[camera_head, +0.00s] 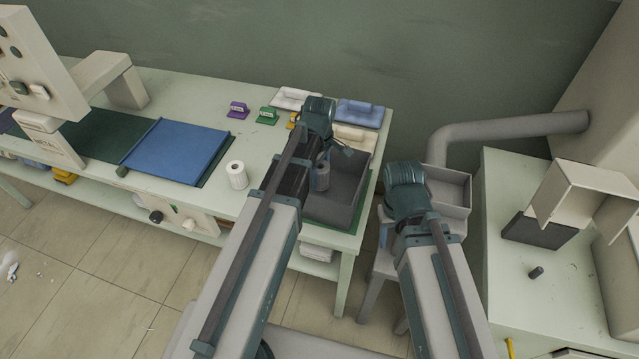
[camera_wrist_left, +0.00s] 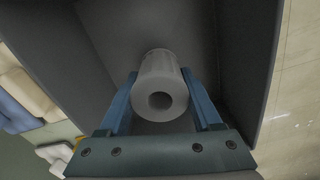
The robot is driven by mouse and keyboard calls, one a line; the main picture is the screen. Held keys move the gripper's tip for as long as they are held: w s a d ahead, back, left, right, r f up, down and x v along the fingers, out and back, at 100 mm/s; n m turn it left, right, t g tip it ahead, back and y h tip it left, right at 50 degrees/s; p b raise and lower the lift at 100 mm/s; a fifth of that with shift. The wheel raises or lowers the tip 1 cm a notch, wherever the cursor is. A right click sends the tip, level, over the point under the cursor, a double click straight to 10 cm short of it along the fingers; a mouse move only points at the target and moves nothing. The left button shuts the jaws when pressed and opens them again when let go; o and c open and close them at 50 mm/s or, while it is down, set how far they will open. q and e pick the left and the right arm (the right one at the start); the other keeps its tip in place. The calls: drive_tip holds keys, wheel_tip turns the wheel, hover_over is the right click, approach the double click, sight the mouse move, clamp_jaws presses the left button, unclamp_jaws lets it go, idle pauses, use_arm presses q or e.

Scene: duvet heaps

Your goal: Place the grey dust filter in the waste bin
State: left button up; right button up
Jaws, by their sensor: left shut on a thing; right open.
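The grey dust filter (camera_wrist_left: 160,88) is a hollow cylinder, seen end-on in the left wrist view. It also shows as a small grey cylinder (camera_head: 321,178) in the head view. My left gripper (camera_wrist_left: 166,90) is shut on it, one blue finger on each side. The filter is inside or just over the dark grey open bin (camera_head: 345,212) at the table's right end; the bin's walls (camera_wrist_left: 245,60) surround it in the wrist view. Whether it touches the bin floor I cannot tell. My right gripper (camera_head: 390,232) is open, mostly hidden by its arm, near the stool.
A white roll (camera_head: 237,175) stands left of my left arm. Blue (camera_head: 360,112) and white (camera_head: 296,98) folded pads lie behind the bin. A grey open box (camera_head: 450,190) sits on a stool to the right. A pale bench (camera_head: 560,310) with a dark cylinder stands further right.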

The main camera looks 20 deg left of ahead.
sight(320, 181)
use_arm(q)
drive_tip(key=shift+f+b, duration=1.4)
drive_tip(key=shift+f, duration=0.3)
drive_tip(key=shift+f, duration=0.15)
drive_tip(key=o, duration=1.4)
wheel_tip(320, 181, up, 12)
drive_tip(key=r+p, duration=0.1)
drive_tip(key=p, duration=1.1)
drive_tip(key=s+d+m, duration=0.3)
drive_tip(key=s+m, duration=0.2)
drive_tip(key=m, duration=0.1)
drive_tip(key=s+d+m, duration=0.4)
drive_tip(key=s+m, duration=0.1)
drive_tip(key=m, duration=0.1)
drive_tip(key=s+d+m+y, duration=0.1)
drive_tip(key=s+d+m, duration=0.2)
drive_tip(key=s+m, duration=0.2)
drive_tip(key=shift+s+d+f+m, duration=0.2)
drive_tip(key=shift+d+f+m, duration=0.1)
drive_tip(key=shift+m, duration=0.4)
